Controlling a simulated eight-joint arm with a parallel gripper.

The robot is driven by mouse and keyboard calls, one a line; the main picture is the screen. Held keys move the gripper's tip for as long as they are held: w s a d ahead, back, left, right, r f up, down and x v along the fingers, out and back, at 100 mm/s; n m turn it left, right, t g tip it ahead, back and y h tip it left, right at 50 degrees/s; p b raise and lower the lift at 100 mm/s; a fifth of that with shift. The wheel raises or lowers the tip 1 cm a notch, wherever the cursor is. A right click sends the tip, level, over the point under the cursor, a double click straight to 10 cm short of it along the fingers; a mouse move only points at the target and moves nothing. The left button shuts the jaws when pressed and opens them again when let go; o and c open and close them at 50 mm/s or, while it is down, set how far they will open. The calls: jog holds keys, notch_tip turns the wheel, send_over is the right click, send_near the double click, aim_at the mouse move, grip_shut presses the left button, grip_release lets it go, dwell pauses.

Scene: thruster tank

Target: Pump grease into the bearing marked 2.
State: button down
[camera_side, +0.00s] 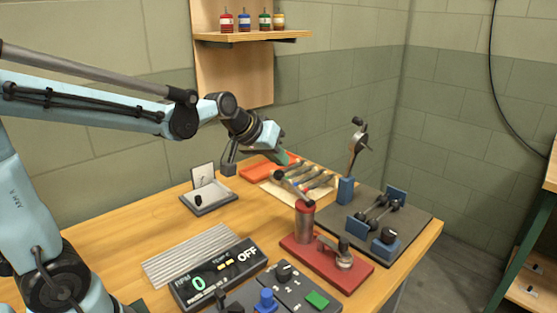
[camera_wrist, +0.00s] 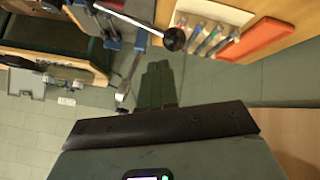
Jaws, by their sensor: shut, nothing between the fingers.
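My gripper (camera_side: 283,158) is above the back of the table, over the tool tray, with its green fingers closed together and empty. The fingers also show in the wrist view (camera_wrist: 157,85). A red base (camera_side: 335,265) at the table's front right carries a grey cylinder with a red top (camera_side: 305,222), which looks like a grease pump. A shaft with dark round parts (camera_side: 378,210) sits between blue blocks on a dark mat. I cannot read a bearing mark 2 there. A control box (camera_side: 270,298) has a dark knob with small digits beside it.
A tray of tools (camera_side: 262,185) lies below my gripper, beside an orange strip (camera_wrist: 262,38). A blue post with an upright lever (camera_side: 346,190) stands right of it. A display (camera_side: 218,272) reads 0 and OFF. A shelf (camera_side: 245,36) holds small jars.

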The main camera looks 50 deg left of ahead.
jog(key=shift+r, duration=0.2)
jog(key=r, duration=0.2)
jog(key=d+r, duration=0.1)
jog(key=r, duration=0.1)
jog(key=shift+d+r, duration=0.2)
jog(key=shift+r, duration=0.2)
dwell(0.7)
jog(key=s+d+f+m, duration=0.1)
jog(key=s+f, duration=0.3)
jog(key=s, duration=0.4)
jog(key=s+d+f+m+g, duration=0.1)
jog(key=s+d+f+m, duration=0.1)
jog(key=s+f, duration=0.3)
jog(key=s+m, duration=0.1)
jog(key=s, duration=0.2)
jog(key=shift+d+f+g, duration=0.2)
jog(key=shift+f+g, duration=0.05)
jog(key=shift+g, duration=0.05)
jog(key=shift+w+r, duration=0.1)
jog(key=shift+w, duration=0.05)
dwell(1.2)
